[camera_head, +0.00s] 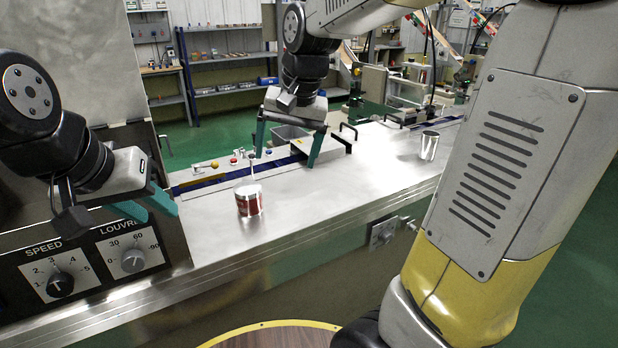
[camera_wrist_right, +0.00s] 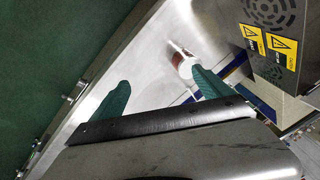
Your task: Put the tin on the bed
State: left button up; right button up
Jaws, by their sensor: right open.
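A red and white tin (camera_head: 249,199) stands upright on the bare steel bed (camera_head: 330,190), near its left end in the head view. It also shows in the right wrist view (camera_wrist_right: 179,57), beyond one finger. My right gripper (camera_head: 290,145) is open and empty, above the far side of the bed, behind and right of the tin. My left gripper (camera_head: 153,212) is to the left of the tin, in front of the control panel, with its two teal fingers apart and nothing between them. Neither gripper touches the tin.
A silvery can (camera_head: 429,146) stands further right on the bed. A control panel with dials (camera_head: 97,270) is at the left. Coloured buttons (camera_head: 233,161) and a grey bin (camera_head: 288,135) lie beyond the bed. The middle of the bed is clear.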

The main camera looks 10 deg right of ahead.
jog(key=s+d+n+t, duration=0.1)
jog(key=s+d, duration=0.1)
jog(key=s, duration=0.5)
jog(key=s+d+n+t, duration=0.2)
jog(key=s+d, duration=0.1)
jog(key=s, duration=0.4)
jog(key=shift+s+f, duration=0.25)
